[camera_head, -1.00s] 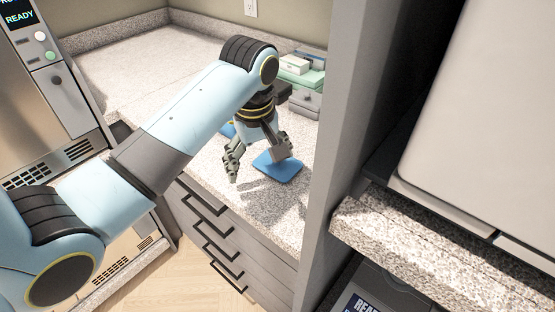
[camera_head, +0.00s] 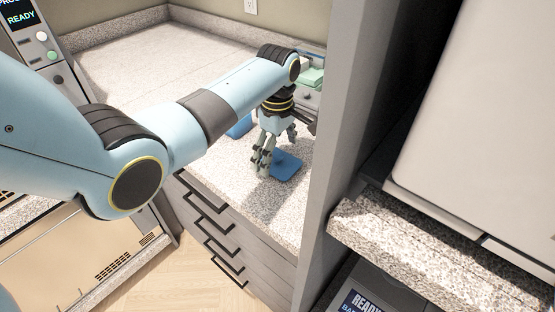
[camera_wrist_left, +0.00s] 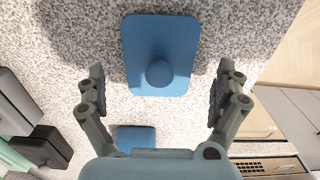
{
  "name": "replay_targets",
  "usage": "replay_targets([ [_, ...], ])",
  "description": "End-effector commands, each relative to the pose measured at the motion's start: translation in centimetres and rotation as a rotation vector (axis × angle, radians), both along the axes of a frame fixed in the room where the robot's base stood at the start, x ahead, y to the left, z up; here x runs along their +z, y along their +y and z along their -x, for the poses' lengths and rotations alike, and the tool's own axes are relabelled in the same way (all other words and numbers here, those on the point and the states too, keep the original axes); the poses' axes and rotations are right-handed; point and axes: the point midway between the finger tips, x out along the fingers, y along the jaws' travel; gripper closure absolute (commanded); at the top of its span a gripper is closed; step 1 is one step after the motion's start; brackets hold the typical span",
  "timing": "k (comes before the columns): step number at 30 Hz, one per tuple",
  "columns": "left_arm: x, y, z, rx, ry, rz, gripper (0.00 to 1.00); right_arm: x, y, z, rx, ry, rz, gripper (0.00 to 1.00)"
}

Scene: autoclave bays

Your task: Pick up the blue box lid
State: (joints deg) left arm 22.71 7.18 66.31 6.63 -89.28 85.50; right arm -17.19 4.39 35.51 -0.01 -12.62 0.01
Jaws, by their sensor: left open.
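The blue box lid (camera_head: 287,166) lies flat on the speckled counter. In the left wrist view the lid (camera_wrist_left: 160,35) shows as a rounded rectangle with a round blue knob (camera_wrist_left: 159,72) on top. My left gripper (camera_head: 277,148) points down over the lid, its fingers partly hiding it in the head view. In the left wrist view the left gripper (camera_wrist_left: 158,93) is open and empty, its fingers spread to either side of the knob's line, and the knob sits slightly beyond the fingertip line. My right gripper is in neither view.
A blue box (camera_head: 241,126) stands behind my forearm, partly hidden. Drawers with dark handles (camera_head: 212,225) are below the counter's front edge. The back left counter is clear.

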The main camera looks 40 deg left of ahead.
Motion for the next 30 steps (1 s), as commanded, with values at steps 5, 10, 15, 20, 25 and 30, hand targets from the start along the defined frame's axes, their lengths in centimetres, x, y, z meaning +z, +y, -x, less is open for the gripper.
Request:
replay_targets([
  [5, -1.7, -0.1, 0.0, -0.001, -0.001, 0.000, 0.00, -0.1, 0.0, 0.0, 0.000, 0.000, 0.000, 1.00],
  [10, -1.8, -0.1, 0.0, -0.001, -0.003, 0.000, 0.00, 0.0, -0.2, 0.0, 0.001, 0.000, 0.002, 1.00],
  [15, -1.8, -0.1, 0.0, -0.001, -0.002, 0.000, 0.17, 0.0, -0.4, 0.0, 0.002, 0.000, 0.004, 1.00],
  [20, -1.7, 0.0, 0.0, -0.001, -0.002, 0.000, 0.38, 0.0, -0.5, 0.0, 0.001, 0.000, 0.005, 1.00],
  [25, -1.7, 0.0, 0.0, -0.001, -0.002, 0.000, 0.52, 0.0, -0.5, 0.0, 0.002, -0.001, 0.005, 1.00],
  [30, -1.6, 0.0, 0.0, -0.001, -0.002, -0.001, 0.52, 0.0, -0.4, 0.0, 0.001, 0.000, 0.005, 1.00],
])
